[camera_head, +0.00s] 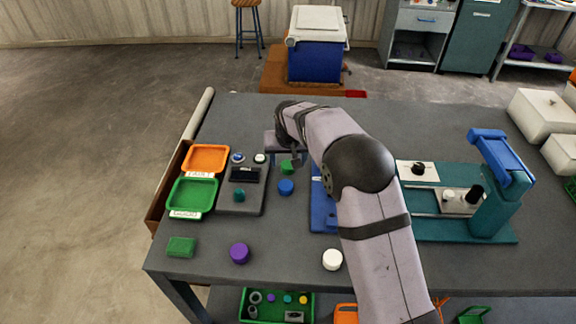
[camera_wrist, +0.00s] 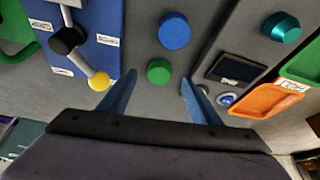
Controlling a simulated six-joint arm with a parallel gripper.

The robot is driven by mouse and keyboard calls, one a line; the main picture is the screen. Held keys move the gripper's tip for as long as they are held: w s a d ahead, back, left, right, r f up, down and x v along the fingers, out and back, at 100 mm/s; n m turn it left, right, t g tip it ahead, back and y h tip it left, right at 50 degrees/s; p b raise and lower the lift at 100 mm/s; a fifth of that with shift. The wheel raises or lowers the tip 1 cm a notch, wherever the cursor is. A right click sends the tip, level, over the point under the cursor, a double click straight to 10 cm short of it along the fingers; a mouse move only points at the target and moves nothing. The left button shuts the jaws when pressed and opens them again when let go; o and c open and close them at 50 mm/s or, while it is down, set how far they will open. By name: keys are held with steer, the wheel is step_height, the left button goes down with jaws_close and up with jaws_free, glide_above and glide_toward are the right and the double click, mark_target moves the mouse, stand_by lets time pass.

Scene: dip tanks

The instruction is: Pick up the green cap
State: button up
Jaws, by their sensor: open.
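The green cap (camera_wrist: 159,71) is a small round cap lying on the grey table. In the wrist view it sits just ahead of and between the two blue fingers of my gripper (camera_wrist: 157,82), which is open with nothing between its jaws. In the head view the green cap (camera_head: 287,167) shows beside my gripper (camera_head: 284,152), whose fingers are mostly hidden there by the wrist. A blue cap (camera_wrist: 174,31) lies close to the green cap, and it also shows in the head view (camera_head: 286,187).
A grey device (camera_head: 243,203) with a teal knob stands left, beside orange (camera_head: 226,157) and green (camera_head: 213,197) trays. A blue panel (camera_wrist: 98,18) with a yellow-tipped lever is close on the other side. Purple (camera_head: 240,253) and white (camera_head: 332,260) caps lie near the front edge.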

mark_target(288, 166)
steer(key=shift+p+x, duration=1.1)
steer(key=shift+x, duration=1.3)
steer(key=shift+w, duration=0.15)
steer(key=shift+c, duration=0.4)
steer(key=c, duration=1)
